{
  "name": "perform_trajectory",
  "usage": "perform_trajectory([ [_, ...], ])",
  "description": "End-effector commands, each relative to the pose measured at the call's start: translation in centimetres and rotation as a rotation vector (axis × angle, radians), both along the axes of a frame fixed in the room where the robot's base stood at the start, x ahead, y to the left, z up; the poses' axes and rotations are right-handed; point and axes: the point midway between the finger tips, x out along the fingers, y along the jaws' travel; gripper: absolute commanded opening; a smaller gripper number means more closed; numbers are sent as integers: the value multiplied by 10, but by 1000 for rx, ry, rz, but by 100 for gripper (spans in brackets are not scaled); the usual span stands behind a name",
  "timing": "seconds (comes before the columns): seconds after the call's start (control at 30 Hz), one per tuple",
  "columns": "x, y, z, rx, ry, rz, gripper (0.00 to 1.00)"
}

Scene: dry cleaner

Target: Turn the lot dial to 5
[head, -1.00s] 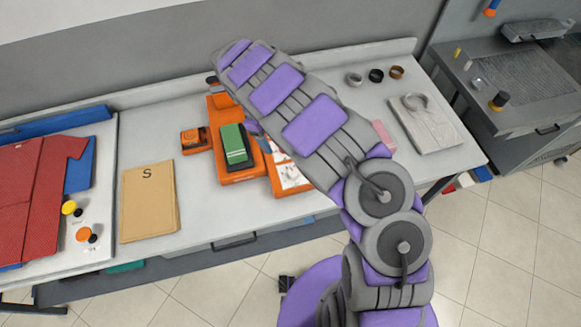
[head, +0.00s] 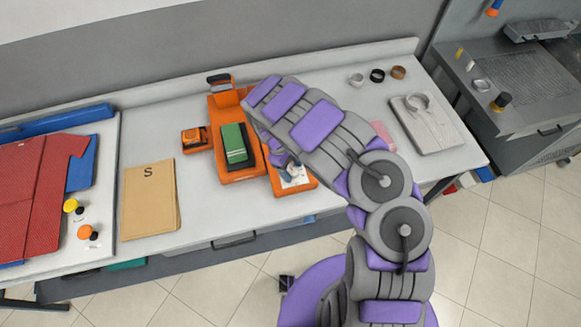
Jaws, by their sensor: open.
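An orange tagging machine (head: 238,170) stands on the white table, with a green block on a black pad on top. A lower orange section at its right carries a white face (head: 297,179) with dark marks, partly hidden by my gripper. No number can be read there, and I cannot tell whether the lot dial is on it. My gripper (head: 289,171) is open, just over or beside this white face. Its fingertips are small and largely covered by my arm, so contact cannot be told.
A small orange device (head: 194,139) sits left of the machine. A tan "S" envelope (head: 150,200) and a red garment (head: 35,195) lie further left.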

Motion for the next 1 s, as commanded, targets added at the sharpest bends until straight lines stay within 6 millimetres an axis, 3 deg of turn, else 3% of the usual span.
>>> perform_trajectory([
  [0.23, 0, 2, -1, -2, -1, -1, 66],
  [0.8, 0, 1, 0, -1, 0, 0, 12],
  [1.0, 0, 0, -1, -2, 1, -2, 12],
])
